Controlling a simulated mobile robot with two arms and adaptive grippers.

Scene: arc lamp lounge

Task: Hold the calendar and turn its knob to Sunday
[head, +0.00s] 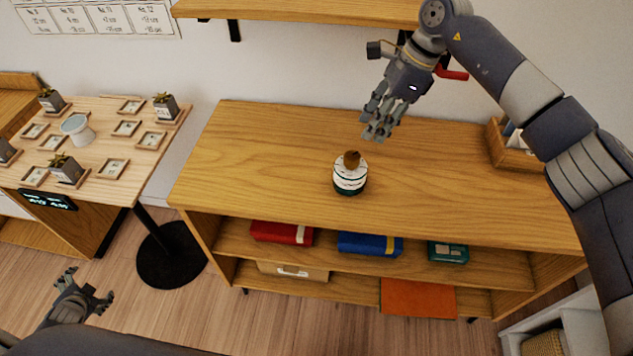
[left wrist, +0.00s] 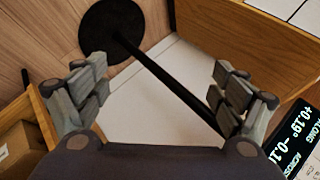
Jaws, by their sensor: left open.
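My left gripper (head: 92,284) is low at the left, over the floor and far from the calendar. It is open and empty, and its spread fingers (left wrist: 158,92) show in the left wrist view.
The sideboard top (head: 260,150) is mostly clear around the calendar. A wooden box (head: 508,150) stands at its right end. A wall shelf (head: 300,10) hangs above. At left, a small table (head: 97,192) on a black pedestal (head: 170,255) holds potted plants and tiles.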

